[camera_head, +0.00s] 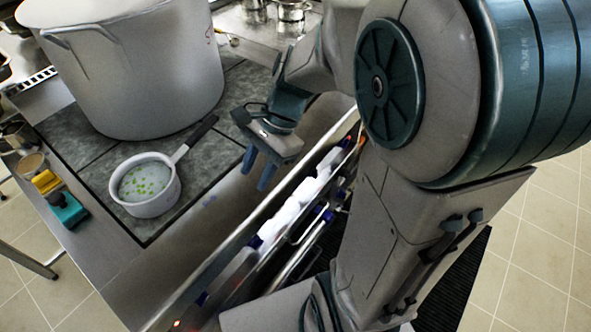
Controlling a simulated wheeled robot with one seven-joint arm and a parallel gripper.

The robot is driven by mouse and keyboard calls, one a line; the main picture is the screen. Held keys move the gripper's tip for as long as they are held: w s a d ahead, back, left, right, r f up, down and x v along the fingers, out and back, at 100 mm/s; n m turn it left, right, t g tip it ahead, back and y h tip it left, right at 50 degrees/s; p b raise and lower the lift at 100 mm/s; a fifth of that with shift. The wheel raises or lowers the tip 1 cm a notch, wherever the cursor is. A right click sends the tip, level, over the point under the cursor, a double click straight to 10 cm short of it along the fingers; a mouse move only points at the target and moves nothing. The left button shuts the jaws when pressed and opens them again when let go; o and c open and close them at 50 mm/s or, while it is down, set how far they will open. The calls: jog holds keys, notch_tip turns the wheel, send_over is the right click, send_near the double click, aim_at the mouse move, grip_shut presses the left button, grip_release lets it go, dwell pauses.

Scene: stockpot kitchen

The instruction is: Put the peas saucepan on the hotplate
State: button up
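The peas saucepan (128,207) is a small white pan with green peas in pale liquid. It stands upright on the dark grey, sectioned surface that looks like the hotplate (215,158), near its front left corner. Its dark-tipped handle (199,132) points up and to the right, toward the big pot. My gripper (255,179) is to the right of the pan, over the counter's front edge strip. Its two blue fingers point down with a gap between them and nothing in it. It is apart from the pan and its handle.
A large stockpot (150,75) stands on the grey surface behind the saucepan. Small metal pots (290,14) are at the back. A teal item (66,209) and a yellow item (46,181) lie left of the saucepan. White bottles (285,215) line a rack along the counter's front.

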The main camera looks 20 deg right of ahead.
jog(key=s+d+r+n+t+h, duration=0.2)
jog(key=s+d+n+t+h, duration=0.2)
jog(key=n, duration=0.9)
jog(key=shift+s+d+r+h, duration=0.4)
jog(key=shift+s+d+h, duration=0.3)
jog(key=shift+d, duration=0.25)
